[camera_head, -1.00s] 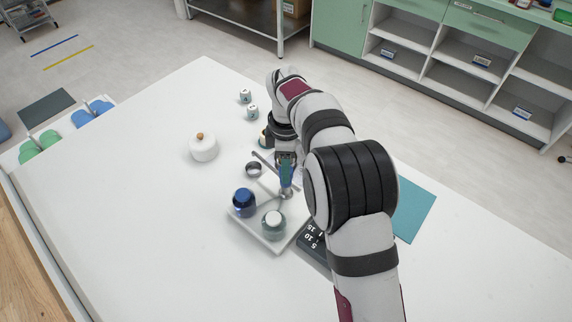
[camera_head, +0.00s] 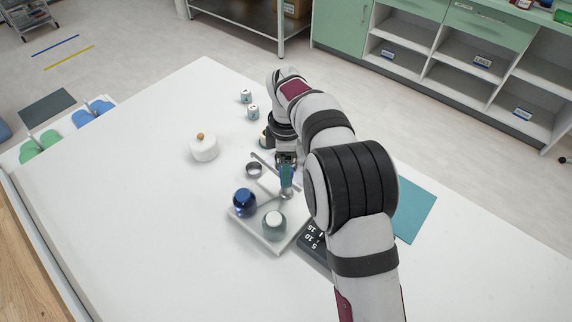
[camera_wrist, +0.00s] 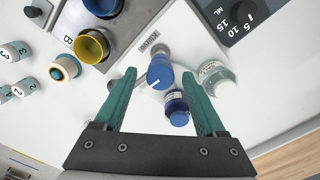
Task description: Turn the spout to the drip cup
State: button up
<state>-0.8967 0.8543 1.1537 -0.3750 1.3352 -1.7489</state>
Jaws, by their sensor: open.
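In the wrist view a blue knob (camera_wrist: 160,74) with a white line stands on a grey stem, between the two green fingers of my gripper (camera_wrist: 159,76). The gripper is open, with a gap on both sides of the knob. In the head view my gripper (camera_head: 286,180) is over the back of the white tray, and it hides the knob there. A thin greyish bar (camera_head: 262,159), possibly the spout, points left from beside the gripper. A small grey round cup (camera_head: 254,169), possibly the drip cup, sits just below the bar. I cannot tell whether they line up.
A blue bottle (camera_head: 244,203) and a clear jar (camera_head: 273,225) stand on the white tray (camera_head: 262,243) close by. A dark marked panel (camera_head: 313,238) lies to the right. A yellow-lined cup (camera_wrist: 92,46) is near the left finger.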

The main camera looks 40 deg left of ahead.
notch_tip(320, 180, up, 16)
dwell(0.3)
jog(key=shift+f, duration=0.1)
jog(key=d+r+m, duration=0.2)
jog(key=d+m, duration=0.5)
jog(key=d, duration=0.4)
jog(key=d+r+m, duration=0.2)
jog(key=d+m, duration=0.4)
jog(key=d, duration=0.5)
jog(key=s+d+f+m+y, duration=0.1)
jog(key=s+d+f+m, duration=0.4)
jog(key=s+d+m, duration=0.2)
jog(key=s+d+f+m, duration=0.4)
jog(key=s+d+m, duration=0.3)
jog(key=s+m, duration=0.4)
jog(key=shift+s+d+f+m+y, duration=0.3)
jog(key=shift+s+d+f+y, duration=0.1)
jog(key=shift+s, duration=0.15)
